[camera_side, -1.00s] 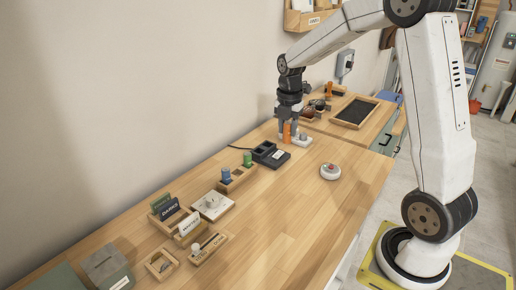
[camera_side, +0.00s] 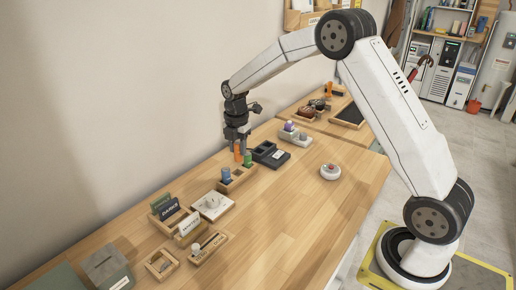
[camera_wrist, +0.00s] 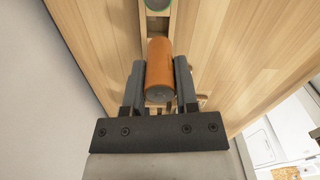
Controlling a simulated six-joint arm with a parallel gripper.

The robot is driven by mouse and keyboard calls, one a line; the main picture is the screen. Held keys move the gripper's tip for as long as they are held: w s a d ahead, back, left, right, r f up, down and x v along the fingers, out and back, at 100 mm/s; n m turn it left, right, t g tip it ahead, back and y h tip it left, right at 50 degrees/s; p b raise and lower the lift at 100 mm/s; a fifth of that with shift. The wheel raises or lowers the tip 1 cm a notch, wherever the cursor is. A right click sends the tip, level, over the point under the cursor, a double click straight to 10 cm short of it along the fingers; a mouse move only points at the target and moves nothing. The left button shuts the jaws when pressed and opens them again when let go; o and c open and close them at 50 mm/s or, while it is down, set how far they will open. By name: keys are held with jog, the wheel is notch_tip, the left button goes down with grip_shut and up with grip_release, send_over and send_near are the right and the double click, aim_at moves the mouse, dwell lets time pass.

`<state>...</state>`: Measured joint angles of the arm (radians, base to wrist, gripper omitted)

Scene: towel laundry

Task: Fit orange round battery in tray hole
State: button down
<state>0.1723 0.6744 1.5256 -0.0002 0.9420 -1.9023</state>
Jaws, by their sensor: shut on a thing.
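The orange round battery (camera_wrist: 160,68) is held between the two fingers of my gripper (camera_wrist: 160,88) in the wrist view. In the side view the battery (camera_side: 237,153) hangs upright below my gripper (camera_side: 240,148), above the back end of the wooden tray (camera_side: 238,182). The tray holds a blue battery (camera_side: 226,174) and a green battery (camera_side: 248,160). In the wrist view a green-rimmed round top (camera_wrist: 158,4) shows beyond the orange battery.
A black charger (camera_side: 270,155) lies right of the tray. Behind it a white holder (camera_side: 294,134) carries a purple piece and a grey one. A white round button (camera_side: 330,171) stands further right.

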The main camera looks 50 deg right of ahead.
aim_at(237, 160)
jog(key=shift+w+a+f, duration=0.15)
jog(key=shift+w, duration=0.05)
jog(key=shift+f, duration=0.1)
jog(key=shift+f, duration=1.75)
jog(key=shift+f, duration=1.3)
dwell(2.2)
grip_release()
jog(key=shift+r, duration=0.1)
dwell(0.4)
jog(key=shift+r, duration=3.4)
